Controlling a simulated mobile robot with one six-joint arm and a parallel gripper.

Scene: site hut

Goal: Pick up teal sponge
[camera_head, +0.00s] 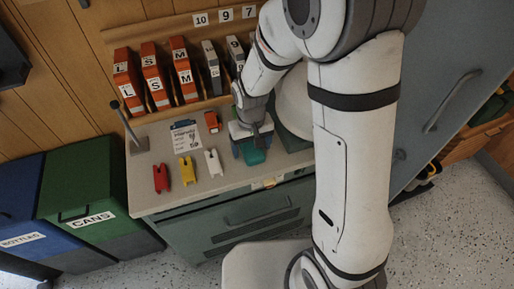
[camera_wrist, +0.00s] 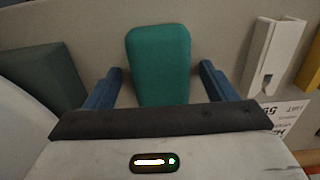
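The teal sponge (camera_head: 254,157) lies on the grey worktop (camera_head: 143,178), near its front edge. In the wrist view the sponge (camera_wrist: 160,55) is a rounded teal block in the middle, its near end hidden by my gripper's dark palm edge. My gripper (camera_wrist: 162,68) is open, with one blue finger on each side of the sponge and a visible gap on both sides. In the head view my gripper (camera_head: 252,143) is low over the worktop at the sponge, its blue fingers partly hiding it.
Red (camera_head: 161,178), yellow (camera_head: 187,170) and white (camera_head: 213,162) clip-like pieces lie left of the sponge. A labelled sheet (camera_head: 185,138) and a small orange item (camera_head: 212,122) lie behind them. Binders (camera_head: 155,78) stand at the back. A dark green thing (camera_wrist: 40,78) is left in the wrist view.

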